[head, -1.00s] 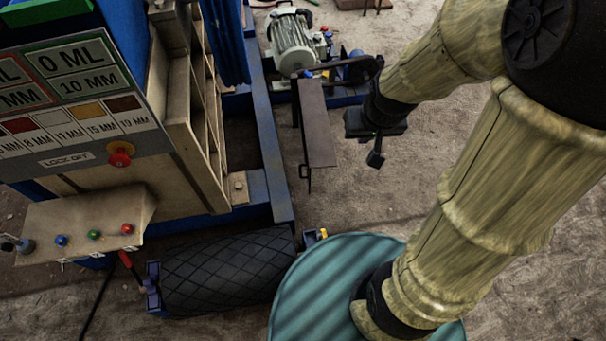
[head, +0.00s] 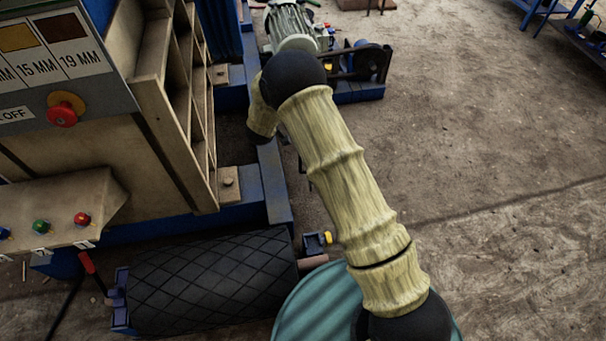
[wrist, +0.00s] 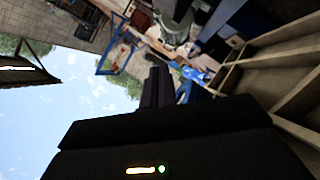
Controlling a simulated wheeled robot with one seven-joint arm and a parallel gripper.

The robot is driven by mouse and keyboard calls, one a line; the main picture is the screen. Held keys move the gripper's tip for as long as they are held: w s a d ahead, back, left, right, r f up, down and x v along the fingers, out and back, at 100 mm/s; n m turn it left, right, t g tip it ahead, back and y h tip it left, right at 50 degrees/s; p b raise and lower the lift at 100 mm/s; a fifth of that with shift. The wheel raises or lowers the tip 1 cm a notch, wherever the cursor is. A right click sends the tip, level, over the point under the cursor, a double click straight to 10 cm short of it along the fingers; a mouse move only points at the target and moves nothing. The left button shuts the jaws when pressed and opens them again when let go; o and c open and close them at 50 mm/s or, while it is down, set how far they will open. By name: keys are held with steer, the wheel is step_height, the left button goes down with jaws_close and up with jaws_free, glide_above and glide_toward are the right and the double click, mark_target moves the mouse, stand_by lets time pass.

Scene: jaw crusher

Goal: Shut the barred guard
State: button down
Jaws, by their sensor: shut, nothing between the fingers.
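The barred guard cannot be made out clearly now. In the head view my arm covers the place where a dark hinged panel with a small handle stood; only a thin dark piece shows beside the arm. I cannot tell how far open it is. In the wrist view my gripper (wrist: 156,84) has its fingers together, with nothing between them. In the head view the gripper is hidden behind my arm, beside the crusher's ribbed beige frame (head: 186,110).
An electric motor (head: 290,22) and a dark wheel (head: 372,62) stand beyond my arm. A black roller (head: 205,282) lies in front of the crusher. A red button (head: 64,110) is on the panel at left. Open floor (head: 475,130) lies to the right.

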steer(key=s+a+f+n+h+b, duration=0.1)
steer(key=s+f+h+b, duration=0.2)
steer(key=f, duration=0.6)
steer(key=s+a+f+h+b, duration=0.1)
steer(key=s+f+h+b, duration=0.2)
steer(key=f, duration=0.7)
steer(key=s+a+f+n+h+b, duration=0.1)
steer(key=s+f+b, duration=0.3)
steer(key=f, duration=0.6)
steer(key=shift+s+a+f+n+h+b, duration=0.2)
steer(key=shift+n+h+b, duration=0.1)
steer(key=shift+h+b, duration=0.75)
steer(key=shift+w+d, duration=0.1)
steer(key=shift+d, duration=0.05)
steer(key=s+d+b+x, duration=0.1)
steer(key=b+x, duration=0.3)
steer(key=x, duration=0.8)
steer(key=shift+d, duration=0.6)
